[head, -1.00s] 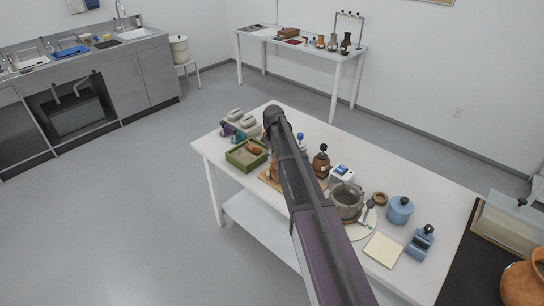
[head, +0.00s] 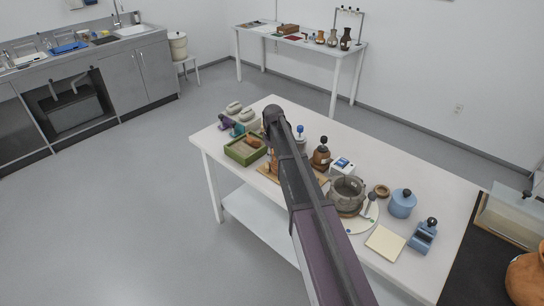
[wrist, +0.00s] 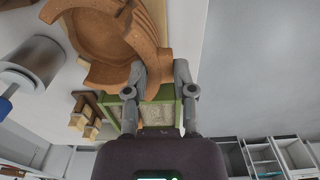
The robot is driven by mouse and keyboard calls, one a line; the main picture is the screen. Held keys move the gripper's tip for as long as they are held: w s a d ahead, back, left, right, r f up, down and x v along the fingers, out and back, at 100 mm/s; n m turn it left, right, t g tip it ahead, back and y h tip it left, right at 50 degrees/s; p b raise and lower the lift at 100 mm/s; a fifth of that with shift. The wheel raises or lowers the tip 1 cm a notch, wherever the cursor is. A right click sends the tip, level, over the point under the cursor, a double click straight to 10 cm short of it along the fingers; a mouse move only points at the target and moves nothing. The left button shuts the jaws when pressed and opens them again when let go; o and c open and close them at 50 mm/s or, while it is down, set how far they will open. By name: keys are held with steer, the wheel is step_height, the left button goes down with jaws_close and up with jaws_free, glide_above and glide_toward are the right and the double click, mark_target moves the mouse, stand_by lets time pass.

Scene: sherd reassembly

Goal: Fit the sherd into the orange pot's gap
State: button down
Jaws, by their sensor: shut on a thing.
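In the wrist view the orange pot (wrist: 105,32) fills the top left, with its open inside and a ridged outer wall showing. My gripper (wrist: 160,75) is close beside the pot's wall. Its two fingers are shut on an orange sherd (wrist: 160,62), of which only a small part shows. I cannot tell whether the sherd touches the pot. In the head view my arm covers the gripper and most of the pot, and a strip of orange (head: 273,162) shows left of the arm above a wooden board (head: 265,172).
A green sand tray (head: 233,157) holding an orange-brown piece (head: 253,141) stands left of the arm; its green rim also shows in the wrist view (wrist: 160,92). A brown bottle (head: 321,157), a grey vessel (head: 347,194) and a blue jar (head: 402,204) stand to the right.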

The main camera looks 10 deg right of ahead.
steer(key=shift+f+b, duration=1.2)
steer(key=shift+f, duration=0.15)
steer(key=shift+w+d+f, duration=0.15)
steer(key=shift+f, duration=0.05)
steer(key=shift+w+d+f+b, duration=0.15)
steer(key=shift+w+d+b, duration=0.15)
steer(key=shift+d+b, duration=0.05)
steer(key=shift+s+f+b, duration=0.1)
steer(key=shift+f+b, duration=0.2)
steer(key=shift+b, duration=0.05)
stand_by(2.9)
steer(key=shift+c, duration=1.8)
jaws_free()
steer(key=shift+f, duration=0.1)
